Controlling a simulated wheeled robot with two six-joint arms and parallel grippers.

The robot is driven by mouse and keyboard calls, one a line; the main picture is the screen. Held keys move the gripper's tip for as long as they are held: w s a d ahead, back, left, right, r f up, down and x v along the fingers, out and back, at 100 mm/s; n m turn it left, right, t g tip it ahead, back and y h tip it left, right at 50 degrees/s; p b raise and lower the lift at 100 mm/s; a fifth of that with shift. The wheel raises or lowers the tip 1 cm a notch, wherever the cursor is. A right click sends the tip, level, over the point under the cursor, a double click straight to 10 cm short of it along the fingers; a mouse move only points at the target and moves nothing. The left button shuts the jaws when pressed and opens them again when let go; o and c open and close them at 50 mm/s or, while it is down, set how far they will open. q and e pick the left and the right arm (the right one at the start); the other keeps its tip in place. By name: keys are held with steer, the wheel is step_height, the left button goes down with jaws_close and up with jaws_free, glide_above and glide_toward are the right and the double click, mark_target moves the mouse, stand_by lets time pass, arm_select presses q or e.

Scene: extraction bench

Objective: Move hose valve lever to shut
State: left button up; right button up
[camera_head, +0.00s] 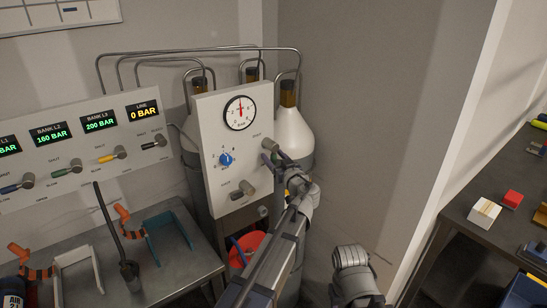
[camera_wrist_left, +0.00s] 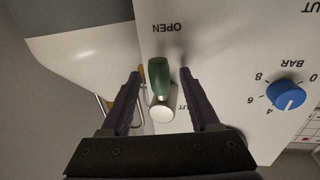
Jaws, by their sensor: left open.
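A valve lever with a green grip (camera_wrist_left: 158,76) and a round metal hub (camera_wrist_left: 160,113) shows in the left wrist view, which sees the panel upside down. The grip points towards the OPEN label, and a partly hidden label ending in UT is beside the hub. My left gripper (camera_wrist_left: 160,74) is open, with one finger on each side of the grip and gaps visible. In the head view, my left gripper (camera_head: 278,161) is at the right edge of the white gauge panel (camera_head: 212,128) and hides most of this lever; its hub (camera_head: 269,144) shows. My right gripper is out of view.
The panel also carries a dial gauge (camera_head: 240,112), a blue knob (camera_head: 226,159) and a lower valve (camera_head: 243,190). A white-shouldered cylinder (camera_head: 294,134) stands close behind. A bank panel with several levers and a metal table (camera_head: 186,268) are at left.

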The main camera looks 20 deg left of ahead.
arm_select(q)
steer(key=shift+w+a, duration=0.15)
jaws_close()
stand_by(0.5)
